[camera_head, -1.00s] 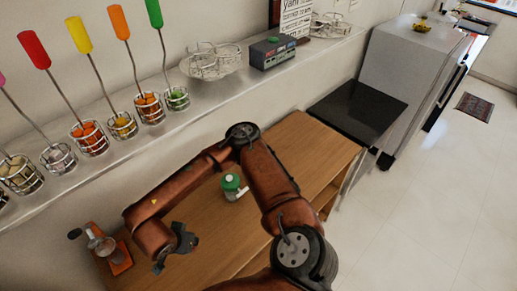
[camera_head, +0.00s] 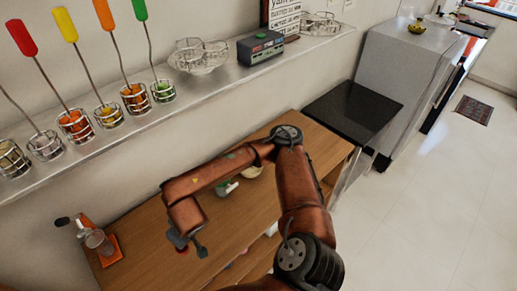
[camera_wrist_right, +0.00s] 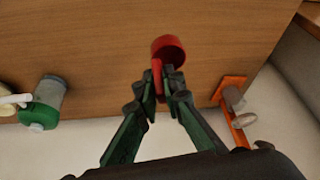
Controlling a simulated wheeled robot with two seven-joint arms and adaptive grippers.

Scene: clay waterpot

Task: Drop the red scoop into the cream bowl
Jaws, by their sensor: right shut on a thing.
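The red scoop (camera_wrist_right: 168,50) is between the fingertips of my right gripper (camera_wrist_right: 163,92) in the right wrist view. Its round cup points away from the gripper, above the brown wooden table. In the head view my right gripper (camera_head: 187,240) is over the table's front left part, and a little red of the scoop (camera_head: 182,251) shows below it. A cream bowl (camera_head: 252,173) stands on the table farther right, partly hidden behind my right arm. The gripper is well apart from the bowl. My left gripper is not in view.
A green-and-white jar (camera_head: 224,188) stands beside the bowl, under my forearm; its green end shows in the wrist view (camera_wrist_right: 40,115). An orange stand (camera_head: 110,250) with a glass piece is at the table's left. A shelf (camera_head: 190,95) with wire baskets runs behind.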

